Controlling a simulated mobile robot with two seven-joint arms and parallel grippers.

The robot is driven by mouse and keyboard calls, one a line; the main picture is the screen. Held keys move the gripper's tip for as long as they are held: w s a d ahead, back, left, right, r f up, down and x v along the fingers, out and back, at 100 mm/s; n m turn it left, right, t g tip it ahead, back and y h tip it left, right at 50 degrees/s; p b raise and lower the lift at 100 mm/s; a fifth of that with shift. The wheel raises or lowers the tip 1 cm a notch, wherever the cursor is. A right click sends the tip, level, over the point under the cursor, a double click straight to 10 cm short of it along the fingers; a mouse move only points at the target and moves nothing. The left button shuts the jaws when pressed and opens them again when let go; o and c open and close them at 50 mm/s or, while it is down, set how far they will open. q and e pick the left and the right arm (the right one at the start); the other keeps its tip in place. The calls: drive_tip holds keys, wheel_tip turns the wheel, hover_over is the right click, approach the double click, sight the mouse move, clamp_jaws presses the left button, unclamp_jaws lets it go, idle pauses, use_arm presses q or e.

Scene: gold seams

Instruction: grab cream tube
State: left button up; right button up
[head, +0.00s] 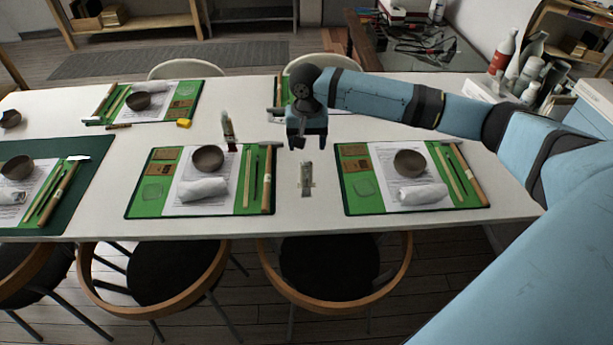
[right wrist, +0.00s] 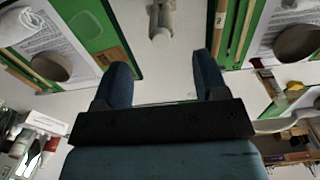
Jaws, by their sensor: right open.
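A small pale cream tube (head: 306,178) lies on the white table between two green mats. It also shows at the top of the right wrist view (right wrist: 161,20), beyond the fingers and in line with the gap between them. My right gripper (head: 306,143) is open and empty, pointing down above the table, a little behind the tube and apart from it. Its two fingers (right wrist: 166,75) show wide apart in the right wrist view. My left gripper is out of view.
Green mats with bowls, rolled white cloths and wooden-handled tools lie left (head: 135,211) and right (head: 348,207) of the tube. Another small tube (head: 228,128) is near the back left. Bottles (head: 528,75) crowd the right back. Chairs (head: 335,285) line the front edge.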

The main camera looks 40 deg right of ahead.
sight(307, 160)
wheel_tip(307, 160, down, 10)
drive_tip(key=shift+r+b, duration=0.25)
drive_tip(key=shift+b, duration=0.05)
drive_tip(key=shift+c, duration=0.2)
drive_tip(key=c, duration=0.9)
